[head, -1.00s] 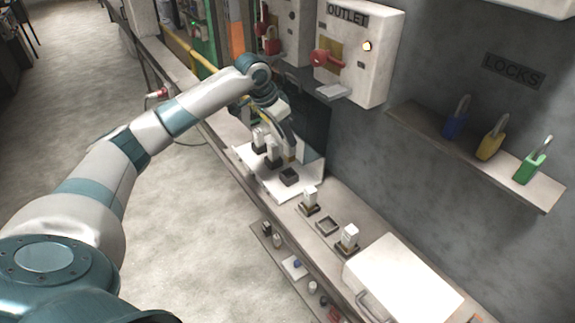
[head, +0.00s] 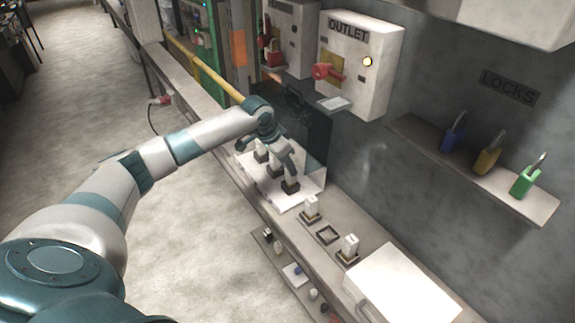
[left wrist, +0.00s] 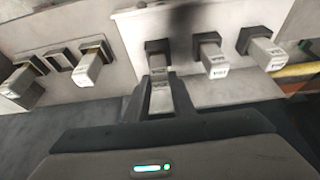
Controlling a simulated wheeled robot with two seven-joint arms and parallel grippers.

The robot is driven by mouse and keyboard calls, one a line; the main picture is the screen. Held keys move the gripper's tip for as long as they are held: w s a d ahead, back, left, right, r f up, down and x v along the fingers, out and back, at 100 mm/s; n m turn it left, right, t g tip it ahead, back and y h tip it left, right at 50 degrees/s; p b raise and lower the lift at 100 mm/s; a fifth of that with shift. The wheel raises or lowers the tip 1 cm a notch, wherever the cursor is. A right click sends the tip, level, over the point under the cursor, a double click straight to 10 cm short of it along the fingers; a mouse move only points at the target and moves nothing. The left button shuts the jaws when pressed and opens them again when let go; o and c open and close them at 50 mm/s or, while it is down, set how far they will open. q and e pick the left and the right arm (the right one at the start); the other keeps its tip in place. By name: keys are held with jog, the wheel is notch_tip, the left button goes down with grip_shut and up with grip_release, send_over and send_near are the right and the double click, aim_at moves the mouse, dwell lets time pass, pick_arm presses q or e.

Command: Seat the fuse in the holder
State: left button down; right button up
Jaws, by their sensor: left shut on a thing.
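My left gripper (head: 286,164) is shut on a pale fuse (head: 291,178), upright at the dark front holder (head: 290,187) on the white panel (head: 306,194). The fuse's lower end meets the holder's opening; how deep it sits I cannot tell. In the left wrist view the held fuse (left wrist: 160,98) lines up with its black holder (left wrist: 156,45), with the gripper fingers around it. Two other fuses stand in holders beside it, best seen in the left wrist view: a near one (left wrist: 212,62) and a farther one (left wrist: 264,53). My right gripper is out of view.
Two spare fuses (head: 311,206) (head: 349,244) stand in trays on the ledge, with an empty tray (head: 328,234) between them. A white case (head: 405,290) lies nearer. A dark upright panel (head: 310,125) is close behind the gripper. A lock shelf (head: 470,165) is at right.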

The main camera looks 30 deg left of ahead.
pick_arm(q)
jog(key=shift+f, duration=0.3)
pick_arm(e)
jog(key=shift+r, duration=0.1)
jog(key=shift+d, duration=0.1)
pick_arm(q)
jog(key=c, duration=1.5)
grip_release()
jog(key=shift+f, duration=0.15)
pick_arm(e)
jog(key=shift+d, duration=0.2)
pick_arm(q)
jog(key=b+v, duration=0.2)
jog(key=v, duration=1)
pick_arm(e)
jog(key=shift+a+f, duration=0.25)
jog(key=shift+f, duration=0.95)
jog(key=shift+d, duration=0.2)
